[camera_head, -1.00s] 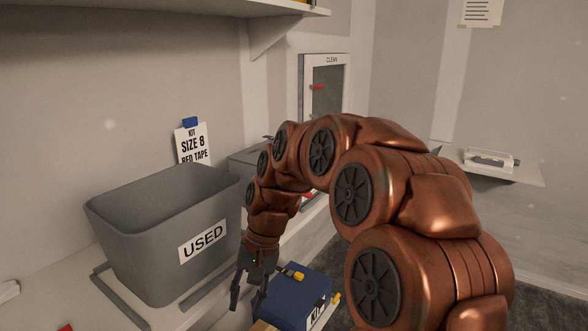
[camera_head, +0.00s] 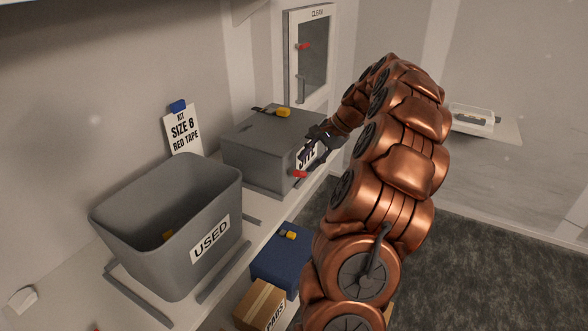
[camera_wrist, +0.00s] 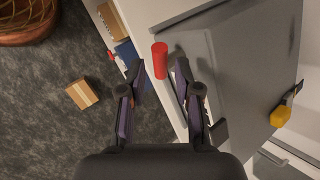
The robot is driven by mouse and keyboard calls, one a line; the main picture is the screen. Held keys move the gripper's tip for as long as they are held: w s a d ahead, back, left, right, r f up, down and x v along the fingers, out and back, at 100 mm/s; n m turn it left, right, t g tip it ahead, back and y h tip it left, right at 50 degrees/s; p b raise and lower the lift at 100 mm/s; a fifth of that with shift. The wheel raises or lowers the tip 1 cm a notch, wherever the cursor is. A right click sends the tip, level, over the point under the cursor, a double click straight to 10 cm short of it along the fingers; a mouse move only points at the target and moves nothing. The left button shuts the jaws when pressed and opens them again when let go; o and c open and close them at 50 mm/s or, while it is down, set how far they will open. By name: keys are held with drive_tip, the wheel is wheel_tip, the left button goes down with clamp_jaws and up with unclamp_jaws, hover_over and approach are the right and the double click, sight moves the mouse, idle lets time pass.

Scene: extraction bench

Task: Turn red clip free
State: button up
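The red clip (camera_head: 300,174) is on the front of a grey lidded box (camera_head: 250,140), low beside its partly hidden label. In the wrist view the red clip (camera_wrist: 160,60) shows as a short red cylinder, ahead of and between my fingertips. My gripper (camera_head: 316,150) is at the box's front right, above the clip in the head view. In the wrist view my gripper (camera_wrist: 159,75) is open, its two dark fingers apart with nothing held. I cannot tell the exact gap between fingertips and clip.
A yellow clip (camera_head: 283,112) is on the grey box's lid. A blue box (camera_head: 270,262) and a cardboard box (camera_head: 250,302) are below. A CLEAN cabinet (camera_head: 315,65) is behind.

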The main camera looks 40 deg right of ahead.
sight(298, 172)
drive_tip(key=shift+p+x, duration=1.1)
drive_tip(key=shift+x, duration=2.25)
drive_tip(key=shift+c, duration=0.2)
clamp_jaws()
